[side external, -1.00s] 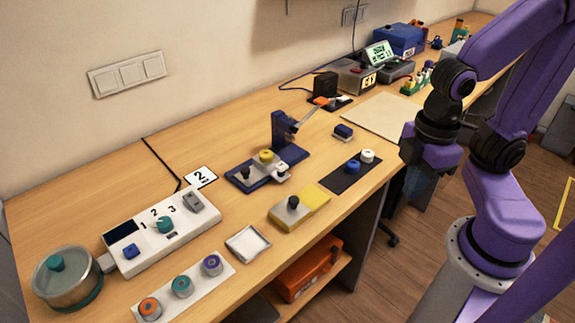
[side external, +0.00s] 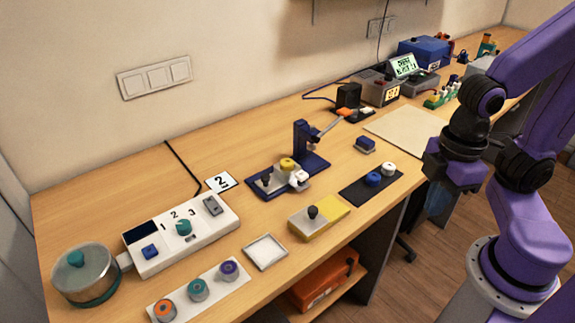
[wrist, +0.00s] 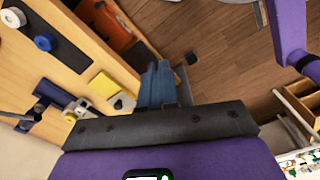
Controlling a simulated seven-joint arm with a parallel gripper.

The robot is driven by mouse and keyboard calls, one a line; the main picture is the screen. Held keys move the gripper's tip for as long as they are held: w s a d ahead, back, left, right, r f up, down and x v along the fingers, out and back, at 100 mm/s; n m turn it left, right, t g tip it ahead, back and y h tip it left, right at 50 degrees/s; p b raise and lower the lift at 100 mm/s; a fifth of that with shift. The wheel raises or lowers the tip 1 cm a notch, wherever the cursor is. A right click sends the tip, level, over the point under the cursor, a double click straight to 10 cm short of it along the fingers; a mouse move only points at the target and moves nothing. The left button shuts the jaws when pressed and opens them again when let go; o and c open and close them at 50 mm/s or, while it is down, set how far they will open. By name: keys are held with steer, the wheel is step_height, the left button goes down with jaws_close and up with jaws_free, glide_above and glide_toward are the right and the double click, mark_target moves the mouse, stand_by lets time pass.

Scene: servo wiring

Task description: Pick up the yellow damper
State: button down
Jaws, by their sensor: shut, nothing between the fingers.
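The yellow damper (side external: 287,164) is a small round yellow piece sitting on the dark blue fixture (side external: 265,193) near the middle of the bench in the side view. My gripper (side external: 438,205) hangs off the bench's front edge, to the right of the damper and well apart from it. In the wrist view my gripper's blue fingers (wrist: 158,85) are together with nothing between them. I cannot pick out the damper surely in the wrist view.
A blue damper (side external: 372,179) and a white damper (side external: 388,169) stand on a black mat. A yellow block (side external: 328,221) with a black knob lies in front of the fixture. The fixture's upright post (side external: 301,143) stands close behind the damper. A white tray (side external: 265,252) is nearby.

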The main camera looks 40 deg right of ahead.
steer(key=c, duration=0.6)
jaws_free()
